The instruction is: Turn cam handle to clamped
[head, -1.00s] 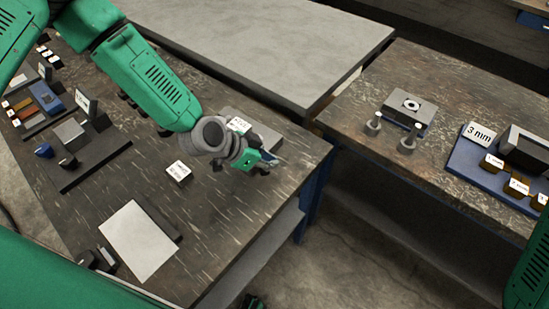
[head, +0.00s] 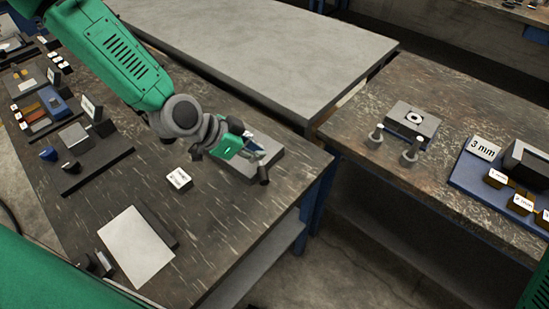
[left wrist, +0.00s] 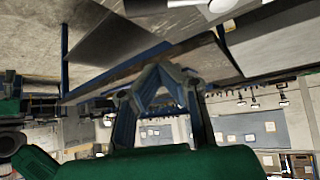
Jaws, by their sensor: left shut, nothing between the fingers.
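A grey block fixture (head: 268,161) sits near the right end of the left workbench. My left gripper (head: 259,155) is over it, with its fingers slanting down to the right. The fingers are shut and empty; in the left wrist view they meet at the tips (left wrist: 163,72). A small dark cylindrical piece (head: 263,175) shows at the front edge of the block, just below the fingertips. I cannot tell whether it is the cam handle or whether the fingers touch it. Part of the block is hidden behind the gripper. My right gripper is not in view.
On the left workbench are a small white labelled block (head: 178,179), a white sheet (head: 137,246) and a dark tray (head: 112,152). The right bench holds a grey block with a round hole (head: 413,118), two pegs and a blue tray (head: 470,180). A gap separates the benches.

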